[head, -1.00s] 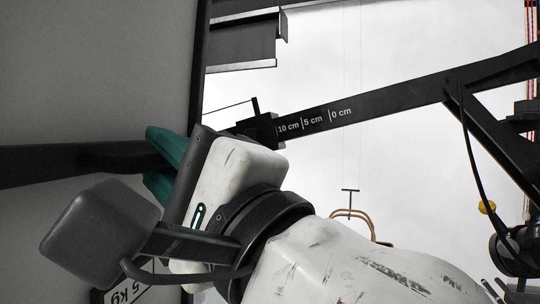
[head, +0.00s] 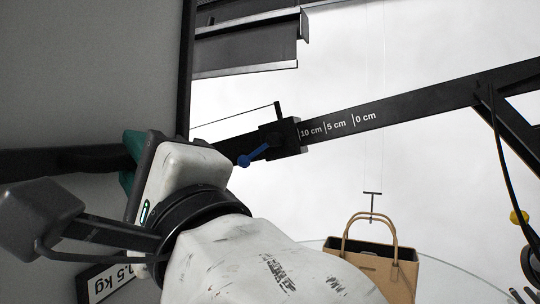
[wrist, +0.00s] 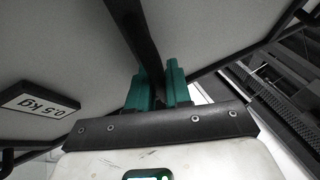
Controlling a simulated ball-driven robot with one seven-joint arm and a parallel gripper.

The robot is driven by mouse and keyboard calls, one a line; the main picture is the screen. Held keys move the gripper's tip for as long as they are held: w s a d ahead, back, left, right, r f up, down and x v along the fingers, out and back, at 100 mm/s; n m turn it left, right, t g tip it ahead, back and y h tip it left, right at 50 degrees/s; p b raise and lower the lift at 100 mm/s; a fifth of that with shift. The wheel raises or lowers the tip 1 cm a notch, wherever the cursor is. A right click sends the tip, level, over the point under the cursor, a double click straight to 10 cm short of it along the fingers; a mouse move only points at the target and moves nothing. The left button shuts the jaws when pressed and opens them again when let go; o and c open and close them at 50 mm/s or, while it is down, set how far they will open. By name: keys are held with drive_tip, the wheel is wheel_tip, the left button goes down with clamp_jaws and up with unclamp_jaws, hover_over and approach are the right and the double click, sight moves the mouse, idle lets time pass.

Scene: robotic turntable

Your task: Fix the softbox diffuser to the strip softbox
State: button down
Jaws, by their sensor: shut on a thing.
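A large flat grey panel with a black edge, which looks like the softbox diffuser (head: 90,70), fills the left of the head view. It also spans the upper part of the wrist view (wrist: 60,50). A black bar (head: 60,162) crosses its face. My gripper (head: 132,155) has its teal fingers closed around this bar, seen also in the wrist view (wrist: 157,88). A "0.5 kg" plate (wrist: 42,105) shows by the panel. A dark grey box-like body (head: 245,48) at the top may be the strip softbox; I cannot tell for sure.
A black arm marked 10 cm, 5 cm and 0 cm (head: 400,108) runs across the right, with a clamp and blue lever (head: 255,154) near the panel's edge. A brown bag (head: 375,255) hangs from a thin line over a clear disc edge (head: 450,270).

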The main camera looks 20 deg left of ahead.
sight(104, 152)
drive_tip(key=shift+s+a+r+p, duration=0.15)
drive_tip(key=shift+a+p, duration=0.15)
drive_tip(key=shift+a, duration=0.85)
drive_tip(key=shift+s+a+r+p, duration=0.15)
drive_tip(key=shift+a+p, duration=0.1)
drive_tip(key=shift+a, duration=0.85)
drive_tip(key=shift+a+r, duration=0.1)
drive_tip(key=shift+a, duration=0.6)
idle(0.4)
drive_tip(key=c, duration=1.2)
unclamp_jaws()
drive_tip(key=shift+a, duration=0.1)
drive_tip(key=shift+o, duration=1.2)
